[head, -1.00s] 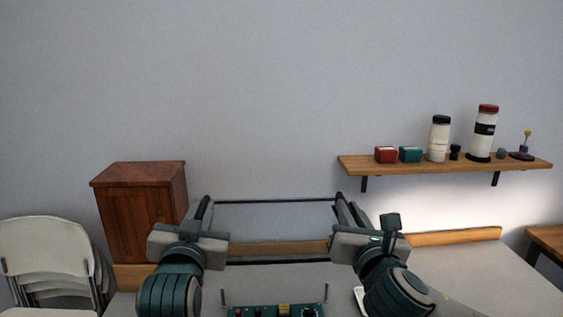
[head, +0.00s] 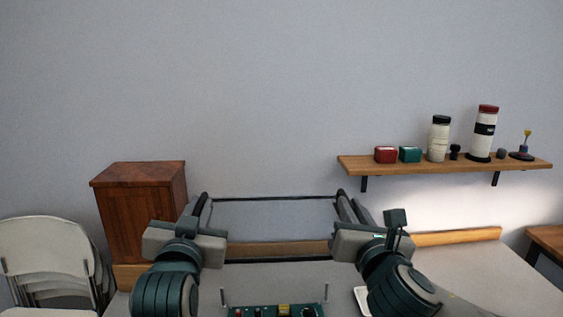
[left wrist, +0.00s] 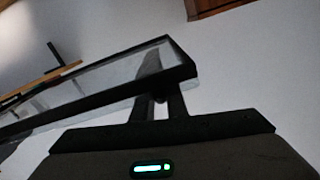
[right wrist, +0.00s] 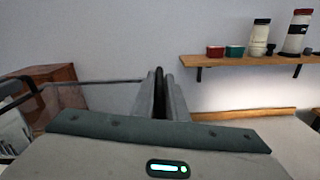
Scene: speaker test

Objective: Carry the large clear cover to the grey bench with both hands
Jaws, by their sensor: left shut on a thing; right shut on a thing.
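The large clear cover (head: 275,198) is a see-through box with thin black edges. It is held level in front of me between my two grippers, above the grey bench (head: 485,272). My left gripper (head: 201,206) is shut on its left side, and the left wrist view shows the fingers on the black edge of the cover (left wrist: 95,88). My right gripper (head: 347,207) is shut on its right side. In the right wrist view a dark edge of the cover (right wrist: 100,81) runs left from the fingers.
A green circuit board (head: 262,311) with upright pins lies on the bench below the cover. A wooden cabinet (head: 140,210) stands behind left, folded white chairs (head: 45,245) at far left. A wall shelf (head: 450,165) with jars and boxes hangs at right.

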